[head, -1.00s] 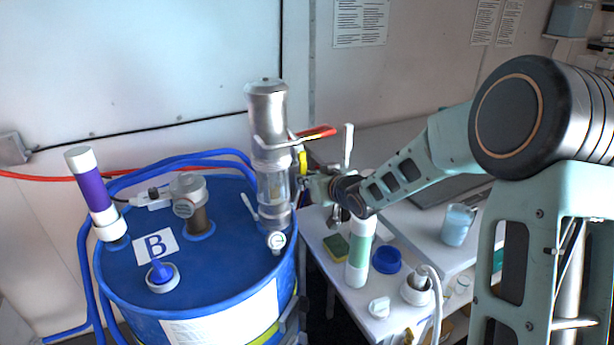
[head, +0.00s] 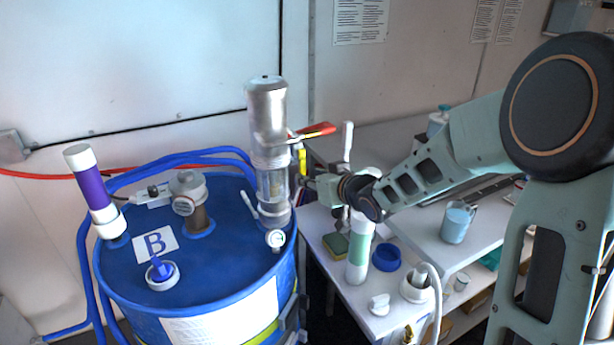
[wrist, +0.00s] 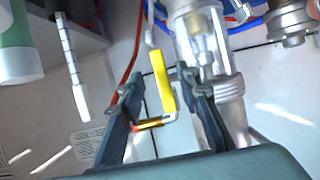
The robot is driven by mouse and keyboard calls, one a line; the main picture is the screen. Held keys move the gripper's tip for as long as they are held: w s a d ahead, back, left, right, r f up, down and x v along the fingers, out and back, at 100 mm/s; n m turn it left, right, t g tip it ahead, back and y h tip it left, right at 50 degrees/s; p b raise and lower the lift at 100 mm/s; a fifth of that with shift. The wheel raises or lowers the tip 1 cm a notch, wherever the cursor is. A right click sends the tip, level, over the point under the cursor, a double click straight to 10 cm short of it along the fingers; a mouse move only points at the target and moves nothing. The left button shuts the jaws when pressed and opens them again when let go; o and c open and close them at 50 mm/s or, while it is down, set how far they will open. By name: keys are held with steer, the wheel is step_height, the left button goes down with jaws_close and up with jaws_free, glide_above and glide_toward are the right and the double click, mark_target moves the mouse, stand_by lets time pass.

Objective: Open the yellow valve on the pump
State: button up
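The pump (head: 268,120) is an upright silver cylinder with a clear section, standing on the blue drum. Its yellow valve (head: 301,160) is a small handle on the pump's right side. In the wrist view the yellow valve handle (wrist: 163,78) lies between the two dark fingers of my gripper (wrist: 158,88). Gaps show on both sides of the handle, so my gripper is open around it and not clamped. In the head view my gripper (head: 308,183) reaches in from the right, close beside the pump; its fingertips are hard to make out.
A red-handled lever (head: 318,131) sticks out right, just above the yellow valve. The blue drum (head: 215,265) carries a purple-and-white tube (head: 93,190). A green-and-white bottle (head: 359,250), a blue cap (head: 386,257) and a mug (head: 457,222) stand on the white table below my arm.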

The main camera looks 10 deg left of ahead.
steer(key=v, duration=0.8)
